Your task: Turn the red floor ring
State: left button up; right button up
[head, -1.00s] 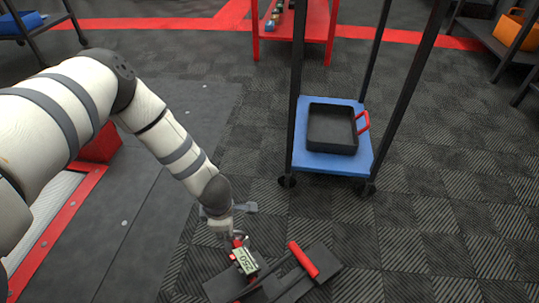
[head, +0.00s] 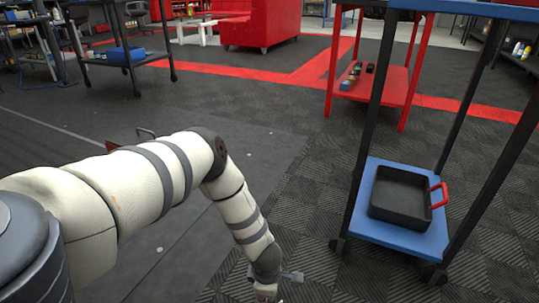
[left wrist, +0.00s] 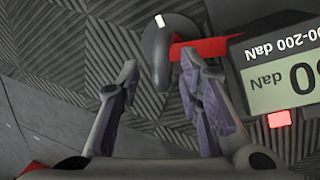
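In the left wrist view, my left gripper (left wrist: 160,64) is open, its two fingers apart with bare floor showing between them. A dark curved ring or hook (left wrist: 161,48) lies just beyond the fingertips, with a red piece (left wrist: 205,48) running right from it. I cannot tell whether either is the red floor ring or whether the fingers touch it. A dark device with a daN display (left wrist: 290,85) sits close to the right finger. In the head view, my left arm reaches down to the bottom edge and its fingers are cut off. My right gripper is not in view.
A blue-shelved cart (head: 410,238) with a black red-handled tray (head: 402,203) stands right of my left arm. A red table (head: 398,85) is behind it. Open dark floor (head: 310,190) lies between arm and cart.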

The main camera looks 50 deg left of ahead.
pick_arm(q)
grip_shut()
jog(key=shift+m, duration=0.4)
jog(key=shift+a+m+p, duration=0.1)
jog(key=shift+m+p, duration=0.35)
jog(key=shift+m, duration=0.65)
jog(key=m+h, duration=0.1)
jog(key=m, duration=0.2)
jog(key=shift+s+m+t+p, duration=0.1)
jog(key=shift+m+t+p, duration=0.2)
jog(key=shift+p, duration=0.05)
jog(key=m+h, duration=0.1)
jog(key=m, duration=0.5)
jog(key=shift+a, duration=0.15)
jog(key=shift+m, duration=0.3)
